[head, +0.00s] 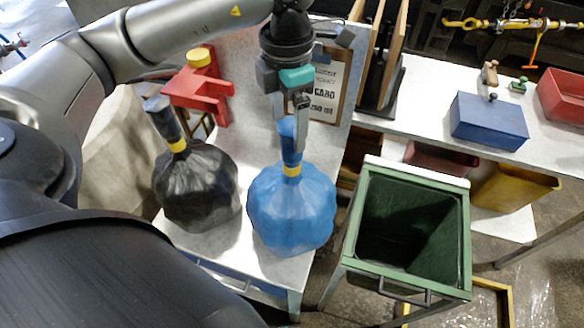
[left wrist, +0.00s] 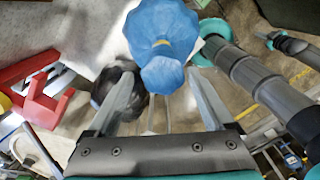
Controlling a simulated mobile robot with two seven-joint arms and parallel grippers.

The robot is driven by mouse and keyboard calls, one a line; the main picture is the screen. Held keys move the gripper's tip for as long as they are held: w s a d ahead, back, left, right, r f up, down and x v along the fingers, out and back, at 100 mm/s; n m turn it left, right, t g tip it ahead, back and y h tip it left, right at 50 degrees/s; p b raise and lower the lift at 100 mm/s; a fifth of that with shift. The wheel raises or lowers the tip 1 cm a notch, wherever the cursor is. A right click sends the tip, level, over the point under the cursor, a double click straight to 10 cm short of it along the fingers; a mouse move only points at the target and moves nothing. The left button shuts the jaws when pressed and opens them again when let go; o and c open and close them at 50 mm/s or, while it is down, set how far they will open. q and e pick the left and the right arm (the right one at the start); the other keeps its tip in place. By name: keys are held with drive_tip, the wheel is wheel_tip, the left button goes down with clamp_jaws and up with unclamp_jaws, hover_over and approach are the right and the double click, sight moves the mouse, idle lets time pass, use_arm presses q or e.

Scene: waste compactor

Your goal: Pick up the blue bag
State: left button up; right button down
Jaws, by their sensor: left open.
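The blue bag (head: 291,212) stands upright on the light table, its gathered neck tied with a yellow band and pointing up. My left gripper (head: 295,138) is above the bag, pointing down, with a finger beside the neck. In the left wrist view, the blue bag (left wrist: 160,30) shows beyond the open fingers, and its neck top lies between the fingertips (left wrist: 160,78). Whether the fingers touch the neck, I cannot tell. My right gripper is not in view.
A black bag (head: 196,187) with a yellow band stands close to the left of the blue one. A red bracket-like object (head: 205,88) is behind it. An open green bin (head: 459,235) stands to the right. A blue box (head: 488,122) sits on the back bench.

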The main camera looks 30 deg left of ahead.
sight(292, 149)
use_arm(q)
drive_tip(key=shift+w+d+f+p, duration=0.1)
drive_tip(key=shift+f+p, duration=0.1)
drive_tip(key=shift+f, duration=0.95)
drive_tip(key=shift+s+d+f+p, duration=0.1)
drive_tip(key=shift+f+p, duration=0.05)
drive_tip(key=shift+f, duration=1.05)
drive_tip(key=shift+w+d+f+p, duration=0.1)
drive_tip(key=shift+f+p, duration=0.1)
drive_tip(key=shift+f, duration=0.95)
drive_tip(key=shift+c, duration=0.4)
drive_tip(key=shift+r, duration=0.1)
clamp_jaws()
drive_tip(key=shift+w, duration=0.1)
